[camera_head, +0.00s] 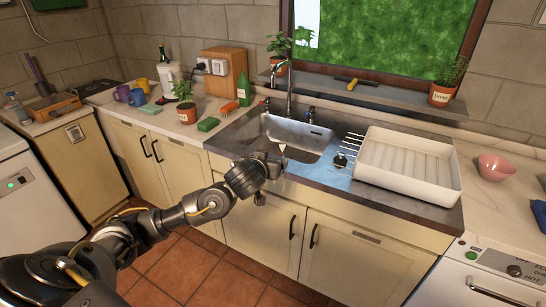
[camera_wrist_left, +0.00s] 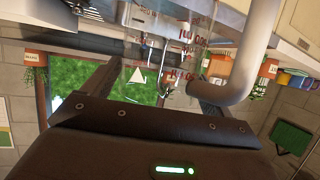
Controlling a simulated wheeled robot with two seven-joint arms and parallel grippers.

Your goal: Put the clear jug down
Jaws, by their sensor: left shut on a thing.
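My left gripper (camera_head: 270,166) is at the front edge of the sink counter, above the cupboard doors. In the left wrist view, the clear jug (camera_wrist_left: 165,42), with red measuring marks and a white triangle, stands between the two fingers of my left gripper (camera_wrist_left: 152,82), which is shut on it. The jug is see-through, so its outline is hard to make out in the head view. The sink basin (camera_head: 297,136) is just behind the gripper. My right gripper is not in view.
A white dish rack (camera_head: 408,165) stands right of the sink, with a dark object (camera_head: 340,160) beside it. A tap (camera_head: 289,85) rises behind the basin. A pink bowl (camera_head: 496,166) is far right.

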